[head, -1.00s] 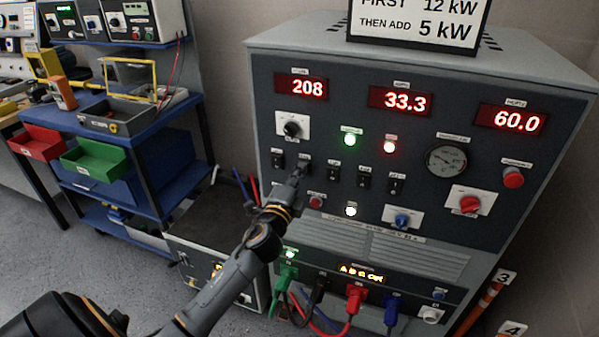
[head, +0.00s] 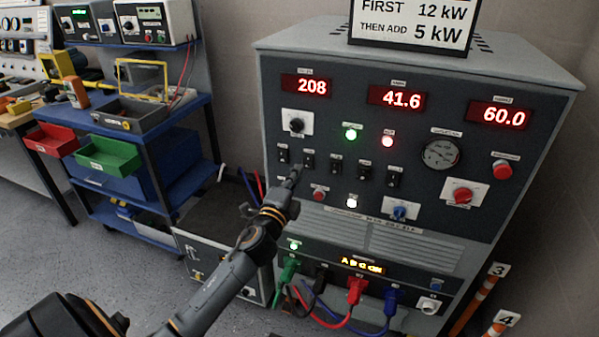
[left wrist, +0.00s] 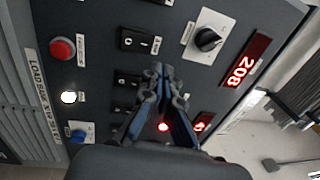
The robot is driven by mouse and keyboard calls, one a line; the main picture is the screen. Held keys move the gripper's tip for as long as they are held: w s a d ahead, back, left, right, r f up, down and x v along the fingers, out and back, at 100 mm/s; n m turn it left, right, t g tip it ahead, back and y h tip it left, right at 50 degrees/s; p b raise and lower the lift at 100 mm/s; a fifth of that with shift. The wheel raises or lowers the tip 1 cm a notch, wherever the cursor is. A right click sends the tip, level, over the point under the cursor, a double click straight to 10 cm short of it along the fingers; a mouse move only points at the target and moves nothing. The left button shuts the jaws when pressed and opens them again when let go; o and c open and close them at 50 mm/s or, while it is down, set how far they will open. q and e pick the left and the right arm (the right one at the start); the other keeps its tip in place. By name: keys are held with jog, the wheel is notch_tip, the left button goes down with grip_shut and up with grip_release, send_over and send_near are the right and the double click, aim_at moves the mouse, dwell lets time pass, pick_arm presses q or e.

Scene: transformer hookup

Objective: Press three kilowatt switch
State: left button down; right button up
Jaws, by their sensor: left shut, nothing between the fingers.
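A row of several small black rocker switches runs across the dark panel of the grey load cabinet (head: 270,120). The two leftmost are the first switch (head: 283,155) and the second switch (head: 309,161); their small labels are too small to read. My left gripper (head: 295,173) is shut and empty, its tip just below and between these two switches. In the left wrist view its closed fingertips (left wrist: 158,72) are in front of the panel, near a rocker switch (left wrist: 138,39) and another one (left wrist: 127,79). I cannot tell whether they touch the panel.
Displays read 208 (head: 306,86), 41.6 (head: 397,98) and 60.0 (head: 499,115). A green lamp (head: 351,134) and a red lamp (head: 388,142) glow. Coloured cable plugs (head: 356,288) sit below. A sign (head: 413,22) says first 12 kW, then add 5 kW. A blue cart (head: 160,120) stands left.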

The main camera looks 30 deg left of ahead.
pick_arm(q)
jog(key=r+v, duration=0.1)
jog(key=v, duration=0.6)
jog(key=shift+r, duration=0.15)
pick_arm(e)
jog(key=shift+w+a+f, duration=0.2)
jog(key=shift+w+a, duration=0.4)
jog(key=shift+w, duration=0.1)
pick_arm(q)
jog(key=shift+a, duration=0.1)
pick_arm(e)
jog(key=shift+d, duration=0.2)
